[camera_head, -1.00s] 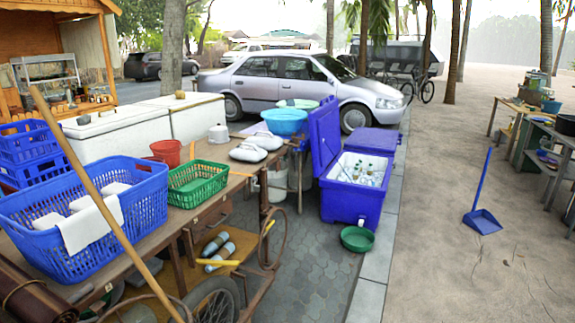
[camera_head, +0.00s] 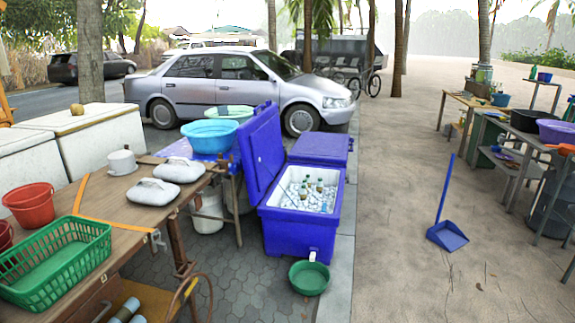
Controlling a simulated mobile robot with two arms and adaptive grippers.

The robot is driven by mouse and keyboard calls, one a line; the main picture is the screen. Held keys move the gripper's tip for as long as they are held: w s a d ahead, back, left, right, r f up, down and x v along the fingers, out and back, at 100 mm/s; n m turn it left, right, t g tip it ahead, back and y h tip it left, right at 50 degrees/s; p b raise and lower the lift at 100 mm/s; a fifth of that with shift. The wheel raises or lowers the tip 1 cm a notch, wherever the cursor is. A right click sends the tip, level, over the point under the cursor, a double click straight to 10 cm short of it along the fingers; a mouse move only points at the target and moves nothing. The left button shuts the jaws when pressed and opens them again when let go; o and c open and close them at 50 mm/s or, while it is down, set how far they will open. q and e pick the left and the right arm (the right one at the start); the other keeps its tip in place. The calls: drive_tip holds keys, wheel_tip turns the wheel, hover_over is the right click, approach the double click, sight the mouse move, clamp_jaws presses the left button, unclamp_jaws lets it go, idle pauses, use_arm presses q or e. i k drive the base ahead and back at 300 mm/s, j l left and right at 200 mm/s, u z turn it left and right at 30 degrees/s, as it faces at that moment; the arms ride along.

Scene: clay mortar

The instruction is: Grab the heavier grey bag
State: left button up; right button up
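Two pale grey bags with handle-like straps lie side by side near the far right end of the wooden table (camera_head: 95,225). The nearer grey bag (camera_head: 152,192) is at the left, and the farther grey bag (camera_head: 180,170) is behind it to the right. They look alike in size and shape, and I cannot tell from sight which is heavier. Neither of my grippers is in view.
A green basket (camera_head: 55,262), red bucket (camera_head: 30,203) and grey pot (camera_head: 122,162) share the table. An open blue cooler (camera_head: 298,228) with bottles stands right of it, with a green basin (camera_head: 309,278) in front. A blue dustpan (camera_head: 447,236) stands on open sandy ground.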

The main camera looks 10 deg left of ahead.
sight(175, 170)
drive_tip(key=i+l+u, duration=0.1)
drive_tip(key=i+u, duration=0.25)
drive_tip(key=i, duration=0.2)
drive_tip(key=i+l+u, duration=0.35)
drive_tip(key=i, duration=0.2)
drive_tip(key=i+l+u, duration=0.35)
drive_tip(key=i, duration=0.15)
